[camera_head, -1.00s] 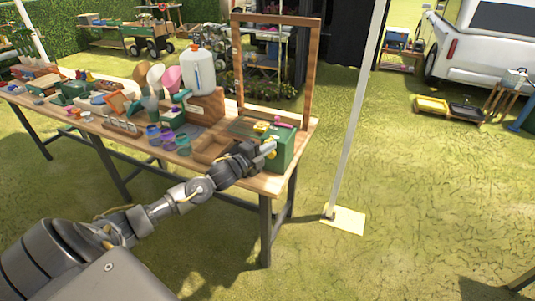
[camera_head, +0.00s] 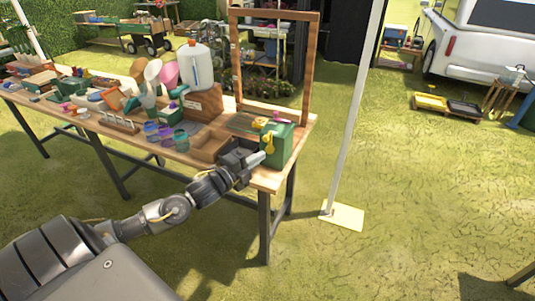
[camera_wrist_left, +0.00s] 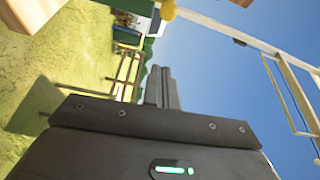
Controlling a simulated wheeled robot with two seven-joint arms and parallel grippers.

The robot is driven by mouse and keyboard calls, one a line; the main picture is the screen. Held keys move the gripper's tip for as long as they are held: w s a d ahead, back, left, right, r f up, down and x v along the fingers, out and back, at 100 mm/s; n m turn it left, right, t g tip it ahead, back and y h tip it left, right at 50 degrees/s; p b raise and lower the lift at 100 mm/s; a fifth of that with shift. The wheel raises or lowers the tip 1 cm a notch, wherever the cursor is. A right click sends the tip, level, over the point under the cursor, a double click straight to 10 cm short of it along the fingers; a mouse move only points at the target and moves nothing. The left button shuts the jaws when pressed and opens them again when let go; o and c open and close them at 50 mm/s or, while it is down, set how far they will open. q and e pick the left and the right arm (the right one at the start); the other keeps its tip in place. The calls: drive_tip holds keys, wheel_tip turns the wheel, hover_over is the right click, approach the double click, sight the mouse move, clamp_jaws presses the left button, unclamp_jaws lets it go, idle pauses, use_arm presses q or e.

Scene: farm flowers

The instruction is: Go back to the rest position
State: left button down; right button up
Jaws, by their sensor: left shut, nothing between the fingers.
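My left gripper (camera_head: 262,157) is shut and empty. In the head view its arm comes in from the lower left and its tip is at the front of the green box (camera_head: 281,143) at the right end of the wooden table. I cannot tell whether the tip touches the box. In the left wrist view the closed fingers (camera_wrist_left: 161,88) stand together with nothing between them. My right gripper is not in view.
The long wooden table (camera_head: 268,178) holds a brown tray (camera_head: 207,148), several jars, a white jug (camera_head: 196,66) and an upright wooden frame (camera_head: 312,70). A pale pole (camera_head: 350,120) stands on a base plate right of the table.

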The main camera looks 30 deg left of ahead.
use_arm(q)
drive_tip(key=shift+s+a, duration=0.1)
drive_tip(key=shift+s, duration=0.45)
